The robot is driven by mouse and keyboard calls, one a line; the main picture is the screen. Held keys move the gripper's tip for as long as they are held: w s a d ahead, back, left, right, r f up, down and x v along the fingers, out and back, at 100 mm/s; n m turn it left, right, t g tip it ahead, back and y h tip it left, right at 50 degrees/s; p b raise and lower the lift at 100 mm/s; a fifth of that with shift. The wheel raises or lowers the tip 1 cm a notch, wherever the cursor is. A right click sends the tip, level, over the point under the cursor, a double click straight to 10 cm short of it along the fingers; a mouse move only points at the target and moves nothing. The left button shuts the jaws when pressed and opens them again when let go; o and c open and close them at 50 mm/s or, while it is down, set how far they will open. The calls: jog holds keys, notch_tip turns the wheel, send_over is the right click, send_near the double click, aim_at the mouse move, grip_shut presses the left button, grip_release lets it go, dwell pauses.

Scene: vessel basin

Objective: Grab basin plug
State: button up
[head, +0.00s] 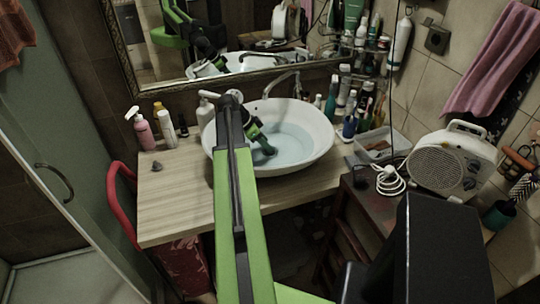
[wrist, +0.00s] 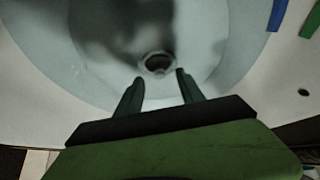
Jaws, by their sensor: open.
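The white basin (head: 320,153) sits on the wooden counter and holds pale bluish water. In the wrist view, a round metallic fitting with a dark centre (wrist: 157,62) lies at the basin's bottom. I cannot tell whether this is the basin plug or the open drain. My gripper (head: 268,150) reaches down into the basin. In the wrist view my gripper (wrist: 160,76) is open and empty, its two fingers apart, with the fitting just beyond and between their tips. Contact cannot be seen.
A tap (head: 283,83) stands behind the basin. Bottles, including a pink spray bottle (head: 143,131), stand left, with more at right. A small dark object (head: 157,166) lies on the left counter (head: 180,205). A white fan heater (head: 452,163) stands at right.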

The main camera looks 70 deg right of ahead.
jog(key=shift+b+x, duration=0.45)
jog(key=shift+x, duration=0.8)
jog(key=shift+w+r, duration=0.15)
jog(key=shift+c, duration=0.2)
grip_shut()
jog(key=shift+r, duration=0.1)
notch_tip(320, 180, up, 4)
jog(key=p, duration=0.4)
jog(key=shift+r+p, duration=0.1)
jog(key=shift+p, duration=0.25)
jog(key=s+a+r+p, duration=0.2)
jog(key=s+r+p, duration=0.4)
jog(key=s, duration=0.5)
jog(key=shift+s+a+r+p, duration=0.25)
jog(key=shift+a+r+p, duration=0.1)
